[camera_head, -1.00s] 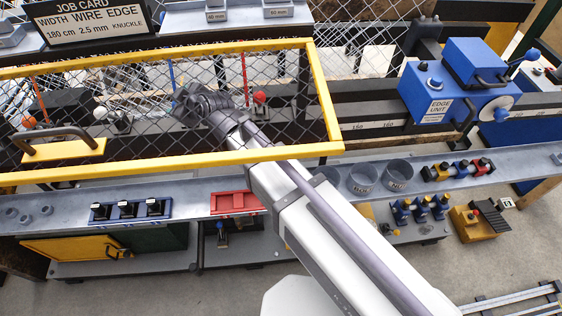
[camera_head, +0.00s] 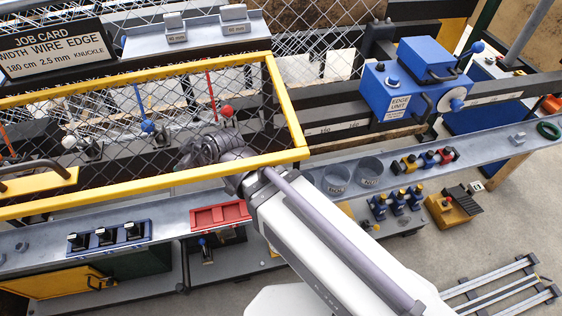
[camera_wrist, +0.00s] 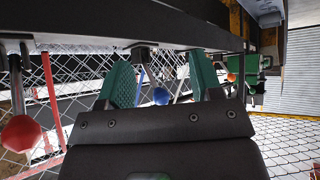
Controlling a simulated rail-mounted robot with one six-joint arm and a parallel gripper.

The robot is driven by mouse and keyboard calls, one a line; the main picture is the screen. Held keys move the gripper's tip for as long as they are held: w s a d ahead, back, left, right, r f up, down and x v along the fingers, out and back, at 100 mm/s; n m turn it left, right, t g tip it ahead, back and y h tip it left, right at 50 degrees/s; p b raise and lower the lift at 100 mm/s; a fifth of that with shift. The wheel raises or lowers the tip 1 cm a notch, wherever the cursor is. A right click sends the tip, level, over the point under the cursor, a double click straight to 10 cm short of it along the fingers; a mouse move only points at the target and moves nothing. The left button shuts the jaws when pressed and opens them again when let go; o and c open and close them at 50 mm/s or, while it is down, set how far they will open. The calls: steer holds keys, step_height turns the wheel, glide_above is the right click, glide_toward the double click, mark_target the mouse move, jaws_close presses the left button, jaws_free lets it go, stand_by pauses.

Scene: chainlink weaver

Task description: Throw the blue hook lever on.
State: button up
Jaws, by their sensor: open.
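In the wrist view my gripper (camera_wrist: 160,65) is open, with green finger pads apart. The blue ball (camera_wrist: 161,96) shows in the gap between them, apart from both pads. I cannot tell how deep it lies.
A red lever (camera_head: 226,111) hangs right of the blue one; its ball also shows at the left in the wrist view (camera_wrist: 20,133). A white ball (camera_head: 69,142) is farther left. The yellow guard frame (camera_head: 287,105) borders my arm. A dark beam (camera_wrist: 120,22) crosses above the fingers.

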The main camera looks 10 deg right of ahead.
steer(key=d+f+m+g+h, duration=0.2)
steer(key=d+m+h, duration=0.1)
steer(key=d, duration=0.8)
steer(key=d+f+m+g+h, duration=0.2)
steer(key=d+m, duration=0.3)
steer(key=d, duration=0.6)
steer(key=shift+f+m+g+h+p, duration=0.15)
steer(key=shift+m+g+h+p, duration=0.2)
steer(key=shift+h, duration=0.55)
steer(key=shift+d, duration=0.1)
